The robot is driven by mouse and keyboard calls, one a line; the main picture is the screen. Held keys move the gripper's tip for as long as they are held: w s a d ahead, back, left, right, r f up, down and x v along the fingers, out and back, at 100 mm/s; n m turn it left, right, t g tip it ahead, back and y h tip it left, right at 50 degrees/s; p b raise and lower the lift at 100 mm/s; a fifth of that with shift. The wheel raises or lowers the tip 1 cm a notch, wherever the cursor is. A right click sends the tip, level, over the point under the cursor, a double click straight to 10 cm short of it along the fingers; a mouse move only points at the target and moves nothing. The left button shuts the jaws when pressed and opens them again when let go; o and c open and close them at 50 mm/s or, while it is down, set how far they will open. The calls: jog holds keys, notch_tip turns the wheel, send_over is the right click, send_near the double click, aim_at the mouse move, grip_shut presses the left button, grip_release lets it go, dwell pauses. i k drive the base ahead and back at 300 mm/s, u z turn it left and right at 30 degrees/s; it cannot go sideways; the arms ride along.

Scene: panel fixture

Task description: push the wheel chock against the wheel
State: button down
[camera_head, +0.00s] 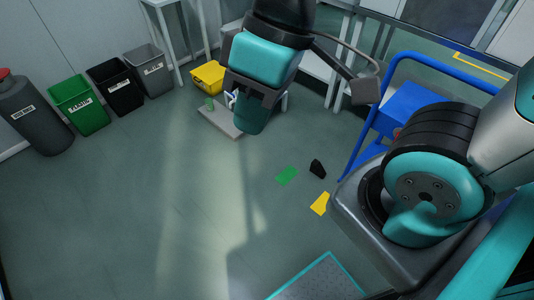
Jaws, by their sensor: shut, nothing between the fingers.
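A small black wedge, the wheel chock (317,169), lies on the grey floor right of the picture's middle. A wheel cannot be made out; the blue trolley (345,168) stands right of the chock, and its lower part is partly hidden behind my own arm. My gripper (250,122) hangs from the top of the picture, up and left of the chock and apart from it. It looks shut with nothing held.
A green patch (286,176) and a yellow patch (320,204) lie by the chock. Green (80,105), black and grey bins stand at upper left. The floor at centre left is clear.

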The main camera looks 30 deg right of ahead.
aim_at(316, 168)
jog(key=u, duration=0.25)
jog(key=i, duration=2.3)
jog(key=z, duration=1.55)
jog(key=i, duration=0.8)
jog(key=z, duration=0.85)
